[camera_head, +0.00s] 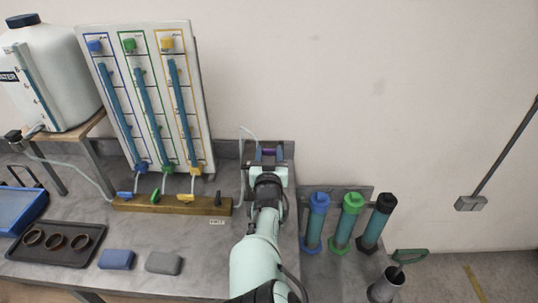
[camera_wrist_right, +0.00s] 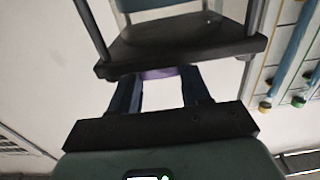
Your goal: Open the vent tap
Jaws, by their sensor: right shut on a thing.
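My right gripper (camera_head: 268,160) reaches to the small stand at the back of the bench and is shut on a purple piece (camera_head: 269,152). In the right wrist view the purple piece (camera_wrist_right: 158,73) shows between the two dark fingers (camera_wrist_right: 158,88), just under a dark plate (camera_wrist_right: 185,45). A black tap (camera_head: 218,197) stands upright at the right end of the wooden manifold (camera_head: 160,205), with a small label in front of it, too small to read surely. The gripper is right of this tap and apart from it. My left gripper is out of view.
Blue (camera_head: 124,195), green (camera_head: 154,195) and yellow (camera_head: 185,198) taps sit along the manifold below a tube panel (camera_head: 205,100). A ring tray (camera_head: 57,257) and two blocks lie in front. Coloured cylinders (camera_head: 351,215) stand right of my arm.

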